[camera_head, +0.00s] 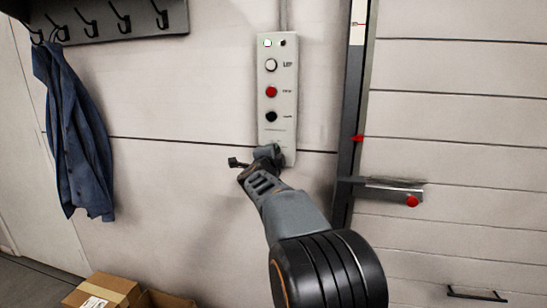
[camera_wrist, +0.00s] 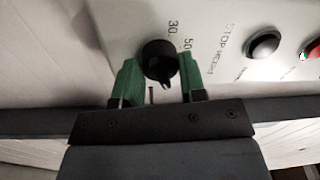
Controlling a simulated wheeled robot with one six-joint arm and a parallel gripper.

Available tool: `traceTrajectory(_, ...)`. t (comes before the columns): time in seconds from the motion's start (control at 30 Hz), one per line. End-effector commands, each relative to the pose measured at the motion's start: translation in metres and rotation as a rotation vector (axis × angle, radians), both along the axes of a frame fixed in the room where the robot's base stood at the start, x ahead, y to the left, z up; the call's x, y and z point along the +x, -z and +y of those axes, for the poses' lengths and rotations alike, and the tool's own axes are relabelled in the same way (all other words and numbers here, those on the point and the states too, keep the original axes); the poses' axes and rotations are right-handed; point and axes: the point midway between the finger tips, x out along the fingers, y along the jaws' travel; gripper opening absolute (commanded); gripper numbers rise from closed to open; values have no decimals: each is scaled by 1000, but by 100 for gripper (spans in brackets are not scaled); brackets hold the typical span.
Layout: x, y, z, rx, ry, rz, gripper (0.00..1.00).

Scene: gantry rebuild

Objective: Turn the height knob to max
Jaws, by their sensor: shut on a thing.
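The height knob (camera_wrist: 158,58) is a round black dial on the pale panel, in the wrist view between my two green fingers. Its pointed tip faces toward the bottom of that view. Printed marks "30" and "50" and the words "STOP HEIGHT" show beside it. My gripper (camera_wrist: 157,75) is shut on the knob, one finger on each side. In the head view my gripper (camera_head: 268,157) is at the bottom of the white control panel (camera_head: 290,145) and hides the knob there.
The panel also bears a white button (camera_head: 271,64), a red button (camera_head: 271,91) and a black button (camera_head: 271,116). To the right stand a dark door rail (camera_head: 350,130) and a slatted door (camera_head: 460,140). A blue jacket (camera_head: 75,130) hangs left; cardboard boxes (camera_head: 105,290) lie below.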

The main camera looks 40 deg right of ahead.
Motion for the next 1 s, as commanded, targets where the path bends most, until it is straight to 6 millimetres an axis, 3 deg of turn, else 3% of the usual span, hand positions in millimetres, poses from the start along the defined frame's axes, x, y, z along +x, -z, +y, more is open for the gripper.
traceTrajectory(0.5,1,1,1,12,-2,-10,14)
traceTrajectory(0.53,1,1,1,12,-2,-10,41)
traceTrajectory(0.6,0,1,1,12,-1,-10,48)
traceTrajectory(0.77,0,1,0,10,-1,-10,63)
traceTrajectory(1.0,0,0,0,10,0,-10,64)
